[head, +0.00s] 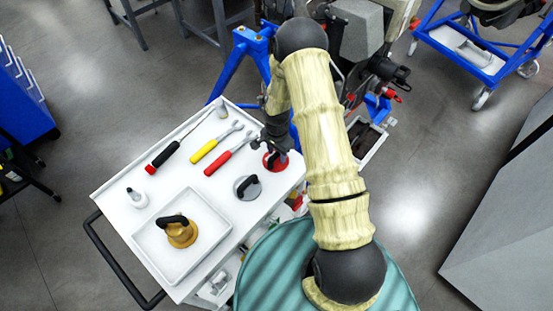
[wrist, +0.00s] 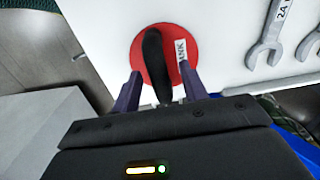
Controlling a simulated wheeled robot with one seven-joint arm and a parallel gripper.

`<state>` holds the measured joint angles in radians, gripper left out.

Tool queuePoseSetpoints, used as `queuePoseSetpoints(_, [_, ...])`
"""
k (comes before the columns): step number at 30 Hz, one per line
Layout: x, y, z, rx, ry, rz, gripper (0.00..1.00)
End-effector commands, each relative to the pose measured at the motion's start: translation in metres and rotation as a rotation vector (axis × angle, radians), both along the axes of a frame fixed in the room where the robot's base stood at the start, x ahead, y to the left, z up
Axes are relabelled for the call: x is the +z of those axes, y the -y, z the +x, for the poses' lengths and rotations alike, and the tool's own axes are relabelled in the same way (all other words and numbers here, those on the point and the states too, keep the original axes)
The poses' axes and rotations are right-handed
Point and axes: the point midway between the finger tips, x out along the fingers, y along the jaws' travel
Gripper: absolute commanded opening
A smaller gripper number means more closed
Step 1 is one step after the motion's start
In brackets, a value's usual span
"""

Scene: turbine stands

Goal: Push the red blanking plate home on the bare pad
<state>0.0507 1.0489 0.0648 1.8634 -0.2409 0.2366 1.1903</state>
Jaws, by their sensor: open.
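The red blanking plate (wrist: 182,50) is a round disc with a black handle (wrist: 154,62) and a white label reading "ANK". It lies flat on the white cart top (head: 212,118), near the right edge in the head view (head: 270,164). My gripper (wrist: 158,80) is over the plate, its two fingers open on either side of the black handle. I cannot tell whether the fingers touch the handle. In the head view my gripper (head: 275,140) partly covers the plate. The bare pad cannot be made out; my arm hides part of the turbine stand.
On the cart lie a grey plate with a black handle (head: 247,187), a tray (head: 150,240) holding a gold plate (head: 181,234), a red-handled wrench (head: 222,163), a yellow-handled wrench (head: 209,151), and a screwdriver (head: 165,154). A blue stand (head: 238,60) stands behind the cart.

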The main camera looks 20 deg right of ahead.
Motion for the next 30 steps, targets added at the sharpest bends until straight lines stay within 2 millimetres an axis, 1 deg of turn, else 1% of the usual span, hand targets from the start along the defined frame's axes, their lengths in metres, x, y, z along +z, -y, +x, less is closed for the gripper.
queuePoseSetpoints(20, [-0.0001, 0.0003, -0.0004, 0.000, -0.001, -0.001, 0.44])
queuePoseSetpoints(21, [0.0000, 0.0003, -0.0004, 0.000, 0.000, 0.000, 0.36])
queuePoseSetpoints(26, [-0.0001, 0.0002, -0.0003, 0.000, 0.000, 0.000, 0.04])
queuePoseSetpoints(27, [-0.0001, 0.0002, -0.0003, 0.000, 0.000, 0.000, 0.00])
queuePoseSetpoints(30, [0.0000, 0.0002, -0.0003, 0.000, 0.000, 0.000, 0.00])
